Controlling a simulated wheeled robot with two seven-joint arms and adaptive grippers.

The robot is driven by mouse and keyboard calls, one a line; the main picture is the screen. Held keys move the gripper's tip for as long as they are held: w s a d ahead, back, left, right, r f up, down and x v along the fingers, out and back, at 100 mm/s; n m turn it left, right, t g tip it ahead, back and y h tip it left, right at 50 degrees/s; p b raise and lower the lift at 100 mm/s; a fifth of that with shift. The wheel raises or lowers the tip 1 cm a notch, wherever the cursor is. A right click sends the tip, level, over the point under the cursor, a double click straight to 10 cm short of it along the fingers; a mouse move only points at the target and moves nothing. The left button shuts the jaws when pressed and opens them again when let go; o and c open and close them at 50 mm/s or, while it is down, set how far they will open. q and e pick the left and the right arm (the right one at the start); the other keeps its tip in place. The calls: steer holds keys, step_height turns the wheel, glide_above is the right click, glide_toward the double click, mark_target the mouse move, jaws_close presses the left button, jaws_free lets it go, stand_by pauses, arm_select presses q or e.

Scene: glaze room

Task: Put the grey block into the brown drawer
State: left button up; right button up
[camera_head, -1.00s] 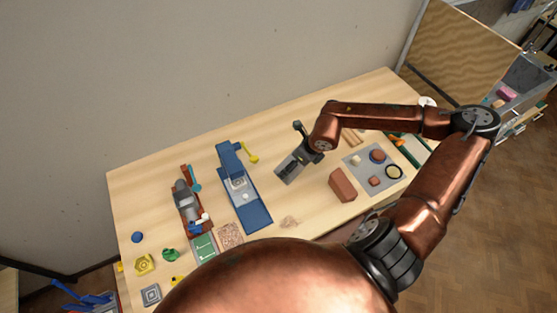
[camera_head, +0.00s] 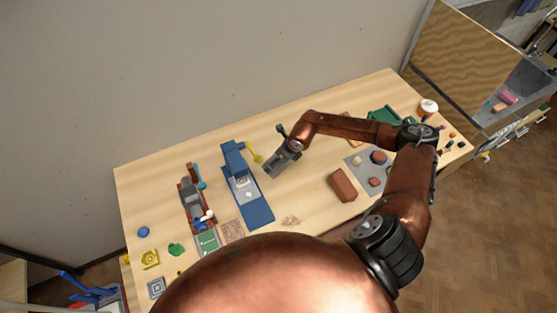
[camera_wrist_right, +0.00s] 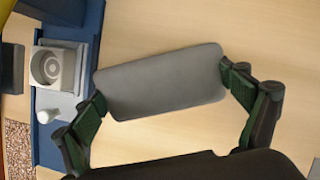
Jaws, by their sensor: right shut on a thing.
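The grey block (camera_wrist_right: 160,82) is held crosswise between the fingertips of my right gripper (camera_wrist_right: 172,95), one pad at each end. In the head view the right gripper (camera_head: 279,164) holds it over the table, just right of the blue drawer unit (camera_head: 262,213). Its exact height is hard to tell. The brown drawer unit (camera_head: 185,187) stands further left, beyond the blue one; grey, white and blue things lie in or on it, and its inside is hard to make out. My left gripper is not in view.
A yellow piece (camera_head: 257,157) sticks out beside the blue unit. A red-brown brick (camera_head: 343,185) and a grey mat (camera_head: 353,160) with small things lie to the right. Small coloured pieces are at the left end. A wall stands behind the table.

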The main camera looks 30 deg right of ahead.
steer(key=shift+w+f, duration=0.15)
steer(key=shift+f, duration=0.35)
steer(key=shift+f, duration=0.1)
steer(key=o, duration=1.7)
steer(key=shift+f, duration=0.1)
steer(key=shift+o, duration=0.6)
